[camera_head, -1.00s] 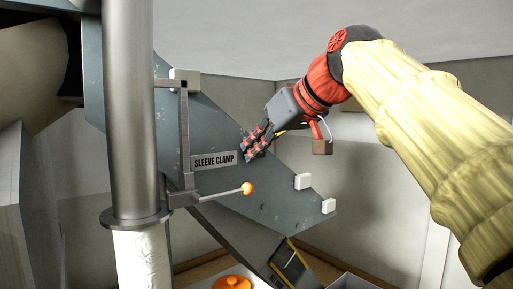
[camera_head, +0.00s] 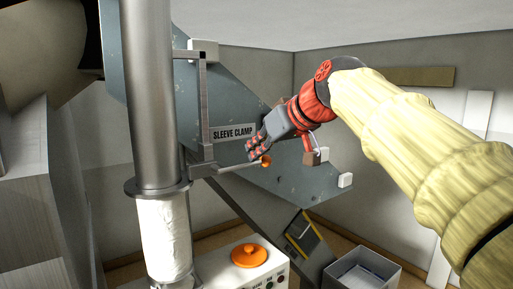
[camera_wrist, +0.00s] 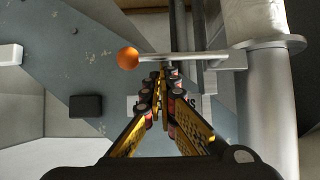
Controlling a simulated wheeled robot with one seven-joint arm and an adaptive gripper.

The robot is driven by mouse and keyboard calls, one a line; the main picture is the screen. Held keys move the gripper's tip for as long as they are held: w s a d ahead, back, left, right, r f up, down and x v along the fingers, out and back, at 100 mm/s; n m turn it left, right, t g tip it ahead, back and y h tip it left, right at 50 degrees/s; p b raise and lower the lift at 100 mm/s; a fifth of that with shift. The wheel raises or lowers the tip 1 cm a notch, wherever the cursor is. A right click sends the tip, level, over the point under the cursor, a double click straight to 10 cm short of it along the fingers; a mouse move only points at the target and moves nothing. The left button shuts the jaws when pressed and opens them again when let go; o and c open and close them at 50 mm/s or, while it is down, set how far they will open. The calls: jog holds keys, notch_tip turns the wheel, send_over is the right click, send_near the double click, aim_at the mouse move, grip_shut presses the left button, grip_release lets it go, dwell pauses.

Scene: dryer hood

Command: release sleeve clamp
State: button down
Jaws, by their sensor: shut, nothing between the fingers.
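The sleeve clamp lever is a thin metal rod with an orange ball knob (camera_head: 266,161), below a plate marked SLEEVE CLAMP (camera_head: 233,133). The rod runs left from the knob to a grey bracket (camera_head: 203,120) beside a metal column. My gripper (camera_head: 254,158) is shut and empty, its fingertips just left of the knob, close to the rod. In the wrist view the fingertips (camera_wrist: 162,68) lie just below the rod, right of the orange knob (camera_wrist: 128,58). I cannot tell whether they touch the rod.
The vertical metal column (camera_head: 152,90) with a white sleeve (camera_head: 163,235) stands at left. A blue-grey panel (camera_head: 310,180) lies behind the lever. Below are a white box with an orange button (camera_head: 249,255) and a grey open bin (camera_head: 362,272).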

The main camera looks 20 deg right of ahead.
aim_at(260, 163)
jog(key=shift+d+f, duration=0.15)
jog(key=shift+f, duration=0.1)
jog(key=shift+w+d+f+m+y+b, duration=0.1)
jog(key=shift+f+m+y+b, duration=0.3)
jog(key=shift+y+b, duration=0.1)
jog(key=shift+d+f, duration=0.1)
jog(key=shift+f, duration=0.1)
jog(key=shift+d+f+m+y+b, duration=0.2)
jog(key=shift+f+m+y+b, duration=0.55)
jog(key=shift+f+b, duration=0.2)
jog(key=s+a+f+m+y+b, duration=0.1)
jog(key=a+f+m+y+b, duration=0.4)
jog(key=b, duration=0.8)
jog(key=shift+s+a+f+m+y, duration=0.3)
jog(key=shift+f+m+y, duration=1.2)
jog(key=shift+f, duration=0.65)
